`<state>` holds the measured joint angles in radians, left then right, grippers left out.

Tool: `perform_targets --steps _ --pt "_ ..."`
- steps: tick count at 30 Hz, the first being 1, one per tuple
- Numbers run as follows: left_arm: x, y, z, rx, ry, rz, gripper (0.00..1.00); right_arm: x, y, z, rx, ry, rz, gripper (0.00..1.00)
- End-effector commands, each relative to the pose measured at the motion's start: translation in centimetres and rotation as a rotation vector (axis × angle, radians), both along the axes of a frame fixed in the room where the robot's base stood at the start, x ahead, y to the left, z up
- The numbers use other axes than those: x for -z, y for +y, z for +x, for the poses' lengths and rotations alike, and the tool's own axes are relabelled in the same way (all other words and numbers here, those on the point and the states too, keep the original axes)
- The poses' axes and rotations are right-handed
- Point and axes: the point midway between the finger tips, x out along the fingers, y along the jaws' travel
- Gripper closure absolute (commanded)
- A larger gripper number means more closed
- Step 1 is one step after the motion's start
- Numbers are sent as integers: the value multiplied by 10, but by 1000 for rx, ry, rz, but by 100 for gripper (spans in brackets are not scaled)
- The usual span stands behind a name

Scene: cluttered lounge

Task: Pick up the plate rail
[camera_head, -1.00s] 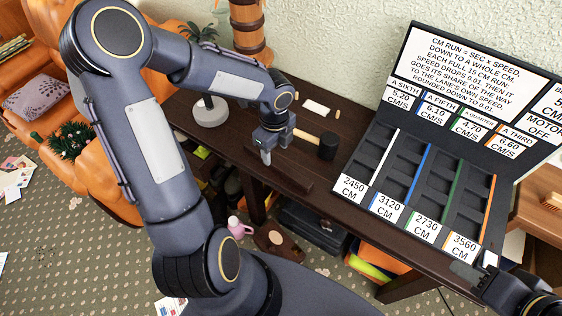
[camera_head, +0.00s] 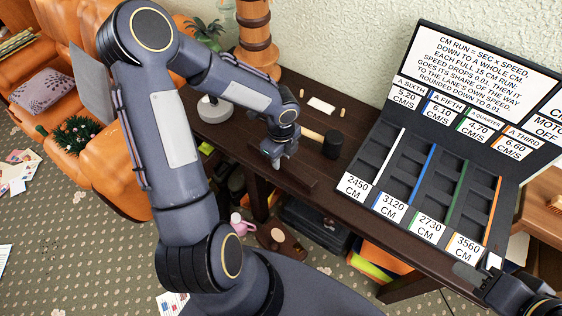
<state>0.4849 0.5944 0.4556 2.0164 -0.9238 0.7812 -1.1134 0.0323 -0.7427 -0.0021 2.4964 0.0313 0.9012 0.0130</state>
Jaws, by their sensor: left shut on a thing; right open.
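A long dark brown wooden bar, which looks like the plate rail (camera_head: 300,181), lies along the front edge of the dark table. My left gripper (camera_head: 279,163) points down at it from above, its fingers shut on the bar near its middle. The bar appears to be still at table level; whether it is clear of the top I cannot tell. My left wrist hides part of the table behind. My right gripper (camera_head: 478,268) is open and empty at the lower right, by the front of the black lane board.
A black-headed mallet (camera_head: 332,144) lies just behind the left gripper. The black lane board (camera_head: 446,222) with coloured strips and number cards fills the right of the table (camera_head: 293,96). A lamp base (camera_head: 214,109) and a wooden column (camera_head: 256,35) stand at the back left.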

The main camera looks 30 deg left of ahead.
Motion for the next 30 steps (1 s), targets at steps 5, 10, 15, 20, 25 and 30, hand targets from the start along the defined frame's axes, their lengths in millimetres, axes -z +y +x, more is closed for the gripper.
perform_targets --steps 5,10,15,20,25,30 --pt "0 0 0 0 -1 0 96 0 0 0 0 0 0 60" --pt "-2 0 0 0 -1 1 96 0 0 0 0 0 0 60" --pt "-14 0 1 0 -3 3 96 -3 0 0 0 0 0 60" --pt "-39 -1 -3 1 -5 3 96 -5 0 0 0 0 0 60" --pt "-78 -14 -34 2 -7 5 96 -7 0 0 0 0 0 60" --pt "-103 -30 -71 3 -4 4 96 -7 0 0 0 0 0 60"
